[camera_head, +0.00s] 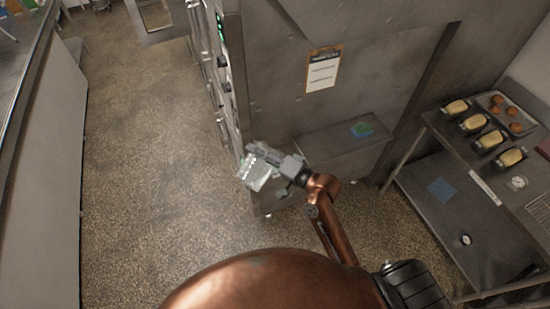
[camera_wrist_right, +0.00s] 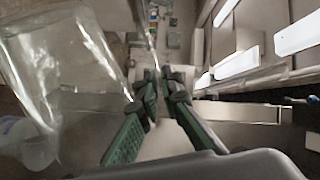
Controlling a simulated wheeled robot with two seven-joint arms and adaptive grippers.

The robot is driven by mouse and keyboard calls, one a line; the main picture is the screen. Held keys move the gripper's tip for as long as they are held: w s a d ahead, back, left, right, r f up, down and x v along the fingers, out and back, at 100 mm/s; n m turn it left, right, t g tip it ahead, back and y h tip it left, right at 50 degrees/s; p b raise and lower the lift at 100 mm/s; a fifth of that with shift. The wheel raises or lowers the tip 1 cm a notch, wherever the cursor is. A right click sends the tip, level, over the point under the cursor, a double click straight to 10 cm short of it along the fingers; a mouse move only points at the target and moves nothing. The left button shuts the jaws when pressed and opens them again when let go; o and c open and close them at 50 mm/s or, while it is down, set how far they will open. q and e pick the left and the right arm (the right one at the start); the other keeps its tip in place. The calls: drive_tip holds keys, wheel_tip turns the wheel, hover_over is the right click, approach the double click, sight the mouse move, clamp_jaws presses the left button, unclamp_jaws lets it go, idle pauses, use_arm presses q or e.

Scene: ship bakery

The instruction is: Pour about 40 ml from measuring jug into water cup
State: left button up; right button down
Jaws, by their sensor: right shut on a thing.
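My right gripper (camera_head: 272,160) is out over the floor beside the front of the big steel cabinet. It is shut on a clear, see-through vessel, the measuring jug (camera_head: 256,177). In the right wrist view the jug (camera_wrist_right: 62,62) fills the upper left, beside the green-padded fingers (camera_wrist_right: 158,100), which are nearly together. The jug looks tilted there; its liquid level cannot be made out. A pale rounded shape (camera_wrist_right: 27,143) lies below the jug at the lower left; I cannot tell whether it is a cup. I cannot identify the water cup for sure. My left gripper is out of view.
The steel cabinet (camera_head: 300,115) with a posted notice (camera_head: 323,70) stands close to the gripper. A low steel ledge (camera_head: 325,138) holds a green item (camera_head: 362,129). At right, a rack's top holds loaf tins (camera_head: 473,123) and a bun tray (camera_head: 494,98). Floor at left is clear.

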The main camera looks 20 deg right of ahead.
sight(247, 162)
drive_tip(key=shift+r+m+p, duration=0.25)
drive_tip(key=shift+m+p, duration=0.05)
drive_tip(key=shift+p, duration=0.25)
idle(1.0)
drive_tip(key=shift+s+a+f+n+b, duration=0.45)
drive_tip(key=shift+s+a+n+b, duration=0.2)
drive_tip(key=shift+b, duration=0.25)
drive_tip(key=shift+s+a+r+n, duration=0.15)
drive_tip(key=shift+s+a+n, duration=0.1)
drive_tip(key=shift+a+n, duration=0.35)
drive_tip(key=shift+s+a+f+n, duration=0.15)
drive_tip(key=shift+s+f+n, duration=0.05)
drive_tip(key=shift+f+n, duration=0.15)
drive_tip(key=shift+f, duration=0.35)
drive_tip(key=shift+a+f+n, duration=0.15)
drive_tip(key=shift+n, duration=0.35)
drive_tip(key=shift+s+a+t, duration=0.15)
drive_tip(key=shift+t, duration=0.15)
drive_tip(key=shift+s+r+n, duration=0.1)
drive_tip(key=shift+r+n, duration=0.1)
drive_tip(key=shift+n, duration=0.1)
